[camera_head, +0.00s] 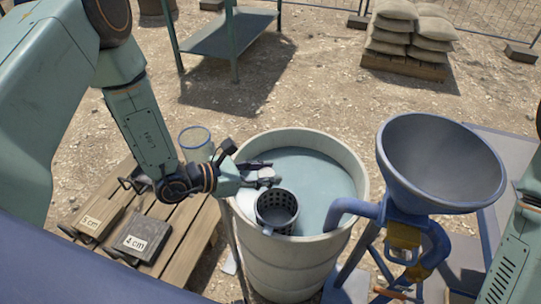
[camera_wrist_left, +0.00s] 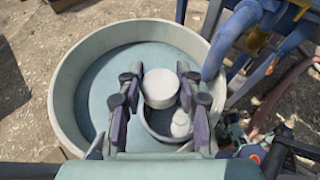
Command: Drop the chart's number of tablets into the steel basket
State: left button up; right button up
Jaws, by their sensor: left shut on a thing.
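My left gripper (camera_head: 268,174) is over the round pale tank (camera_head: 296,262). In the left wrist view, its fingers (camera_wrist_left: 158,88) are shut on a round white tablet (camera_wrist_left: 160,88). The dark perforated steel basket (camera_head: 277,224) hangs inside the tank near its front rim. In the left wrist view the basket (camera_wrist_left: 150,126) lies just below the held tablet, and another white tablet (camera_wrist_left: 180,124) shows inside it. The held tablet partly covers the basket's opening. I cannot make out a chart. My right gripper is out of view.
A blue funnel (camera_head: 440,165) on a stand with a pipe (camera_head: 350,208) is right of the tank. Sandbags (camera_head: 410,30) lie behind.

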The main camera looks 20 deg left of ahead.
pick_arm(q)
jog(key=shift+w+d+r, duration=0.1)
jog(key=shift+d+r, duration=0.2)
jog(key=shift+w+d, duration=0.1)
jog(key=shift+d, duration=0.1)
jog(key=shift+d+f, duration=0.3)
jog(key=shift+f, duration=0.05)
jog(key=f+b, duration=0.4)
jog(key=f, duration=0.1)
jog(key=shift+a+f, duration=0.2)
jog(key=shift+f, duration=0.05)
